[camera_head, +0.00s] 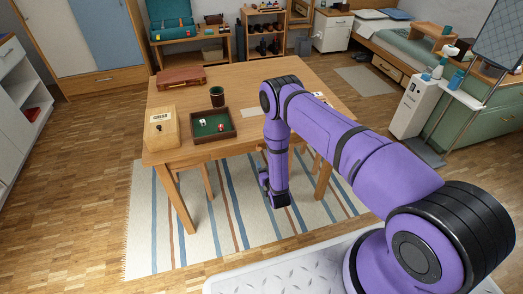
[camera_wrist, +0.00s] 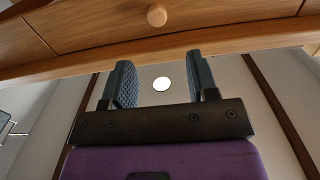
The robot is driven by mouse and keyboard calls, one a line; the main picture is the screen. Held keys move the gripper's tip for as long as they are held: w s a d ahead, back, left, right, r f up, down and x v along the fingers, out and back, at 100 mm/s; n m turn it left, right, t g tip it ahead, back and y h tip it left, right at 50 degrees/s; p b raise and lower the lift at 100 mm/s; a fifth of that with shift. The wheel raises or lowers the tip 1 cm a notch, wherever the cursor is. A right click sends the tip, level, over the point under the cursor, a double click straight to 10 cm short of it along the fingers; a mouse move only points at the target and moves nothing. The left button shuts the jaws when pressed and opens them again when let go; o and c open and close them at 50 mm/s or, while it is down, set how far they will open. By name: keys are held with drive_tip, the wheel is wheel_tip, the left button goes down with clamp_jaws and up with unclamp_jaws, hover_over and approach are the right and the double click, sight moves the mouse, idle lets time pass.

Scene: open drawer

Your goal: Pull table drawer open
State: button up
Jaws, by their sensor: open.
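The table (camera_head: 235,87) is light wood and stands in front of me. In the wrist view its drawer front (camera_wrist: 215,18) runs across the top, with a round wooden knob (camera_wrist: 157,15) near the middle. The drawer looks flush with the wood beside it, so it appears closed. My gripper (camera_wrist: 160,62) is open, with its two dark padded fingers apart and nothing between them. The knob lies beyond the fingertips, roughly in line with the gap, and looks untouched. In the head view my arm hangs down at the table's front edge, and the drawer's knob cannot be made out.
On the tabletop are a wooden box (camera_head: 160,128), a green-lined tray (camera_head: 231,132) with dice, a dark cup (camera_head: 217,97) and a brown case (camera_head: 181,77). Table legs and a striped rug (camera_head: 222,218) are below. Floor to the left is clear.

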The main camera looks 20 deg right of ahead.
sight(259, 149)
drive_tip(key=w, duration=1)
drive_tip(key=shift+d+f, duration=0.15)
drive_tip(key=shift+f, duration=0.2)
clamp_jaws()
